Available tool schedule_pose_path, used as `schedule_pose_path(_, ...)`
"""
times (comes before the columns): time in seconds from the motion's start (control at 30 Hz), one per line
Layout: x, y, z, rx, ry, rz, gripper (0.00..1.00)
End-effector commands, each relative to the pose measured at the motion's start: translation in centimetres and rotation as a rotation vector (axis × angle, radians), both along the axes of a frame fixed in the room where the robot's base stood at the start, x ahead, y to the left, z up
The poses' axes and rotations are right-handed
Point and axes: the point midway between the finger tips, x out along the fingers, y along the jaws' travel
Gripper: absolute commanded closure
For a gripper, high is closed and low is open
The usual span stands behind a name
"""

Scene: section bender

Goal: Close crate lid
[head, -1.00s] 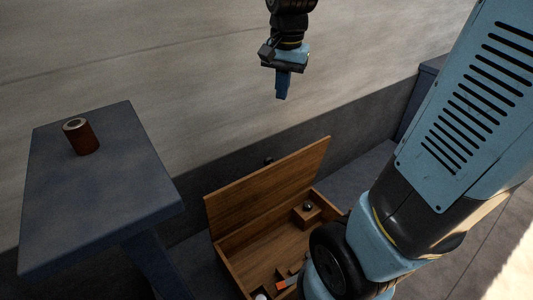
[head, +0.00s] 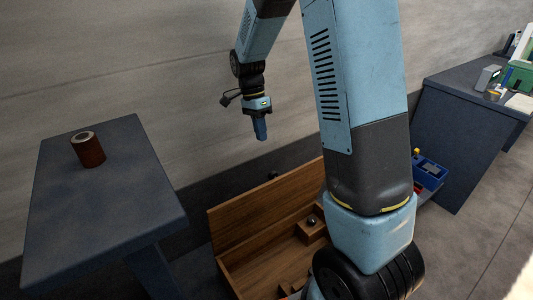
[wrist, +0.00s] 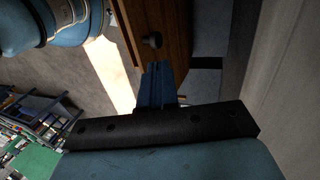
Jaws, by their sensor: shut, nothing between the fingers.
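The wooden crate (head: 237,272) stands low in the middle of the head view, its right part hidden by my arm. Its lid (head: 262,213) is raised on the far side, leaning up against the back. A dark knob (head: 272,176) shows at the lid's back face. In the wrist view the lid (wrist: 172,30) and its knob (wrist: 152,40) lie just beyond the fingers. My gripper (head: 261,131) is shut and empty, pointing down, above and behind the lid's upper edge. Its blue fingers (wrist: 157,84) show in the wrist view, apart from the knob as far as I can tell.
A dark table (head: 95,215) at the left holds a brown cylinder (head: 88,149). A small block with a dark ball (head: 311,221) is inside the crate. A blue bin (head: 430,173) and a second table (head: 465,95) with items stand at the right. A wall runs behind.

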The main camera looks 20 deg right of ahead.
Motion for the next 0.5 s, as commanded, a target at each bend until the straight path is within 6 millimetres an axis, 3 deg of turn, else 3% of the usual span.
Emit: schedule_pose_path(0.5, -2.5, -0.9, -7.9, 0.000, 0.003, 0.001, 1.00)
